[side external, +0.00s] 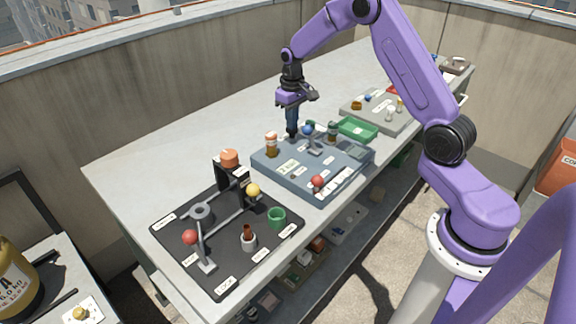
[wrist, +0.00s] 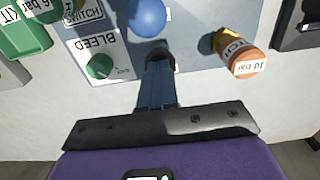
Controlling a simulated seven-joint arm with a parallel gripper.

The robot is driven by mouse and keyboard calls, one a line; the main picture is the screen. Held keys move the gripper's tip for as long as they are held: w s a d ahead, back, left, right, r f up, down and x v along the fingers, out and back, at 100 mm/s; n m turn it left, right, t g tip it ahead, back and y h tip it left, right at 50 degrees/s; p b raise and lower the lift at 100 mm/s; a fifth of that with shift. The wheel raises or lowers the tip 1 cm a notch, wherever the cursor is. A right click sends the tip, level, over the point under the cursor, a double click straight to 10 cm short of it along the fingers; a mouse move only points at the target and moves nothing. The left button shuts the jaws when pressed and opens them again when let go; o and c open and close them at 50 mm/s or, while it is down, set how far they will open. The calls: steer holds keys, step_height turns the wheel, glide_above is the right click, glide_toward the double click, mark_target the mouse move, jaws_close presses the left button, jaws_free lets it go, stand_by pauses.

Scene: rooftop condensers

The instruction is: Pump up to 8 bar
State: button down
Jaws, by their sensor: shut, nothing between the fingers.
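A blue-grey panel (side external: 275,168) lies mid-table. A lever with a blue ball (side external: 308,130) stands on it; the ball shows close up in the wrist view (wrist: 146,17). A red-ball lever (side external: 317,181) is at its front edge. An orange-and-white cylinder (side external: 271,143) stands at the panel's left, with "10 bar" readable in the wrist view (wrist: 238,58). A green knob (wrist: 100,66) sits on a "BLEED" label. My gripper (side external: 292,133) is shut and empty, pointing down between the cylinder and the blue ball. Its fingertips (wrist: 158,54) appear just short of the ball; contact cannot be told.
A green tray (side external: 357,129) and a grey board (side external: 370,115) lie to the right. The table's back left is clear.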

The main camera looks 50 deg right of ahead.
steer(key=shift+f, duration=0.75)
steer(key=shift+r, duration=0.15)
steer(key=shift+r, duration=1.75)
steer(key=shift+f, duration=1.8)
steer(key=shift+r, duration=1.8)
